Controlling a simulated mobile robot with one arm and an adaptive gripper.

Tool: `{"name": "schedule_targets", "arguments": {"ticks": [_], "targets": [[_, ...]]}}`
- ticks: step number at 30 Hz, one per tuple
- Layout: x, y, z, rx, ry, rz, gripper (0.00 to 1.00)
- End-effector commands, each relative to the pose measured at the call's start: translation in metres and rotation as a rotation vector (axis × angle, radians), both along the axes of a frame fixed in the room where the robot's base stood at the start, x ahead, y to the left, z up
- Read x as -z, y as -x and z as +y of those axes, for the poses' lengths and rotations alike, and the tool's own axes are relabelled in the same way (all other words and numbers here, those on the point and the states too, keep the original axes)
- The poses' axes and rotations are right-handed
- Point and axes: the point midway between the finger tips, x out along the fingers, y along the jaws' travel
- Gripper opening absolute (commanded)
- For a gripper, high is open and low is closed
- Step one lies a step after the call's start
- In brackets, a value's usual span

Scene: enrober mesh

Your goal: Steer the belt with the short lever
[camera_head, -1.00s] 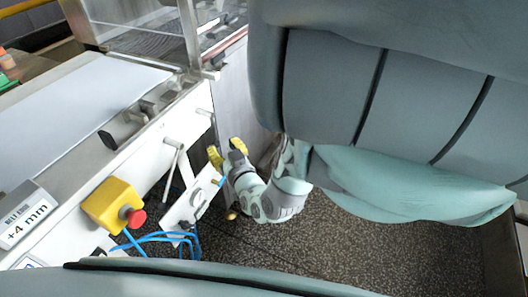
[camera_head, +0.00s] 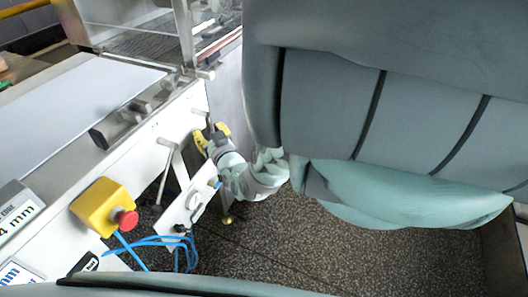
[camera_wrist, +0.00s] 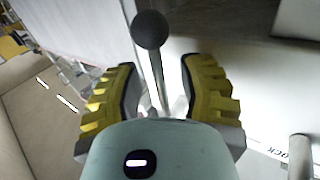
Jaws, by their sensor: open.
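In the wrist view, my open yellow fingers (camera_wrist: 160,88) stand on both sides of a thin metal rod with a dark ball knob (camera_wrist: 150,30). The rod runs through the gap, and the knob shows above the fingertips. I see a gap on both sides of the rod; I cannot tell its depth. The white belt (camera_head: 75,108) lies on the machine at left.
A longer lever (camera_head: 166,172) hangs left of my gripper. A yellow box with a red stop button (camera_head: 126,220) and blue cables (camera_head: 160,240) sit at lower left. A pale plate (camera_head: 187,208) is below my gripper. In the wrist view, a pale cylinder (camera_wrist: 300,155) stands at lower right.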

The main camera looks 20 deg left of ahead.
Motion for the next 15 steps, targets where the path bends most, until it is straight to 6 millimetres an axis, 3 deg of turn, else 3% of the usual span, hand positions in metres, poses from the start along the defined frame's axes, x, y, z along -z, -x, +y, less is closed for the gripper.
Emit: {"name": "schedule_targets", "arguments": {"ticks": [2,15], "targets": [[0.0000,0.0005,0.0004,-0.002,0.000,0.000,0.42],[0.0001,0.0004,0.0002,-0.001,0.001,-0.001,0.00]]}}
